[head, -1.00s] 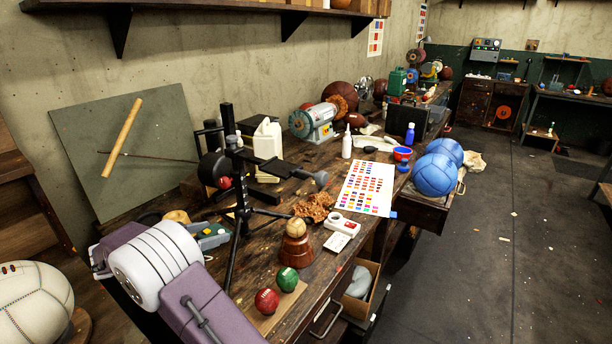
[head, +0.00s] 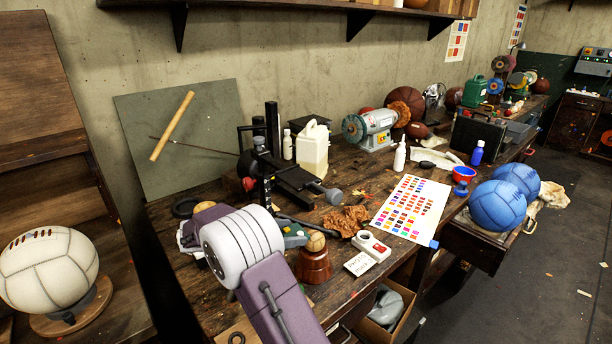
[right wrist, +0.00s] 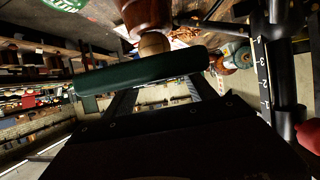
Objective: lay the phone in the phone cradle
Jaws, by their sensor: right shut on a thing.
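In the right wrist view a long dark green bar with rounded ends, seen edge-on, looks like the phone (right wrist: 140,74). My right gripper (right wrist: 158,94) is shut on it. The phone hangs in front of the brown pedestal with a small ball; contact between them cannot be told. A black upright stand (head: 266,178) on the bench, behind my arm, may be the phone cradle; I cannot tell for sure. My left gripper is not in view.
The brown pedestal (head: 314,266) stands just right of my arm. A white box with a red button (head: 372,245), a colour chart (head: 411,208), a white jug (head: 312,149) and a bench grinder (head: 369,130) crowd the bench. Blue balls (head: 498,205) sit at the right.

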